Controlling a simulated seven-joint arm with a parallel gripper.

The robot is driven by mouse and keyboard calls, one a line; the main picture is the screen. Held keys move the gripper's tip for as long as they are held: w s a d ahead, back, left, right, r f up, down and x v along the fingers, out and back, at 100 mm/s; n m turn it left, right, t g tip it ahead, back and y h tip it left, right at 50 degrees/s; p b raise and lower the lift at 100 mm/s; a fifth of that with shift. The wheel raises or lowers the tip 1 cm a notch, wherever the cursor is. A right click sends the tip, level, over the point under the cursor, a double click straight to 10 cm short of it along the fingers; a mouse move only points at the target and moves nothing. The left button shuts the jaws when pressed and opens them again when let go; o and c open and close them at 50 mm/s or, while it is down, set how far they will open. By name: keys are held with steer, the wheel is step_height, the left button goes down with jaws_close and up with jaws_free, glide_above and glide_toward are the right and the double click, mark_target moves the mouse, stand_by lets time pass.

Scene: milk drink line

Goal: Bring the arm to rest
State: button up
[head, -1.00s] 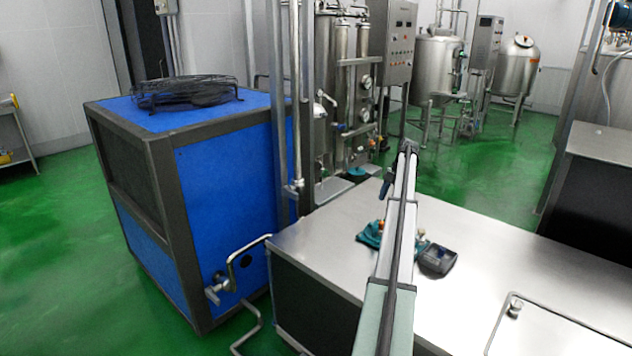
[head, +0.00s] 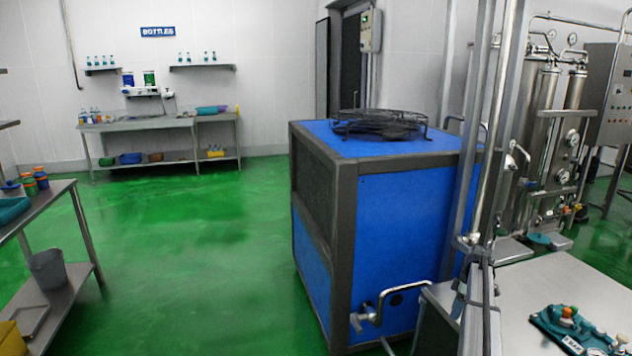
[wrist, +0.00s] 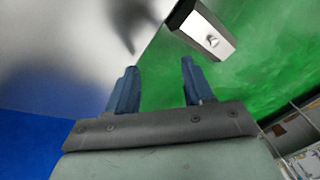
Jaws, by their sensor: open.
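My gripper (wrist: 160,72) shows in the wrist view with its two blue-grey fingers apart and nothing between them. Green floor lies beyond the gap. The steel table (head: 545,278) carries a teal device (head: 568,325) near the bottom right.
A blue cabinet (head: 405,230) with a dark frame stands left of the table, with a bent pipe (head: 385,300) at its lower front. Steel filter columns (head: 545,130) stand behind. Shelved tables line the far left. Green floor (head: 200,250) between them is clear.

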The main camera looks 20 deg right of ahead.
steer(key=s+a+f+m+h, duration=0.15)
steer(key=a+f, duration=0.25)
steer(key=a, duration=1.2)
steer(key=a+f+m, duration=0.3)
steer(key=a+f, duration=0.2)
steer(key=a, duration=1)
steer(key=s+a+f+m+h, duration=0.1)
steer(key=s+a+m, duration=0.1)
steer(key=s+a, duration=0.35)
steer(key=s+a+f+m, duration=0.1)
steer(key=s+a, duration=0.2)
steer(key=a, duration=0.6)
steer(key=s+a+f+m+h, duration=0.15)
steer(key=s+a, duration=0.25)
steer(key=a, duration=0.4)
steer(key=s+f+g, duration=0.2)
steer(key=s+f, duration=0.4)
steer(key=s, duration=0.4)
steer(key=s+f+g, duration=0.2)
steer(key=s+f, duration=0.5)
steer(key=s, duration=0.3)
steer(key=s+f+g+y, duration=0.1)
steer(key=s+f+g, duration=0.1)
steer(key=s+f, duration=0.5)
steer(key=s, duration=0.2)
steer(key=shift+s+f+g, duration=0.15)
steer(key=shift+s+g, duration=0.15)
steer(key=shift+s, duration=0.1)
